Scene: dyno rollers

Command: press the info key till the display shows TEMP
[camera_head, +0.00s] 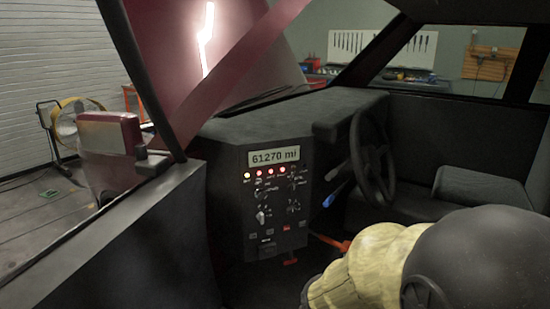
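The display (274,156) is at the top of the dark dashboard panel and reads "61270 mi". A beige-sleeved and dark rounded arm part, which seems to be mine, fills the lower right, to the right of the panel. My gripper's fingers do not show.
The steering wheel (373,160) is right of the panel, with a blue-tipped lever (331,198) beside it. A red lever (330,242) sticks out low between panel and sleeve.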

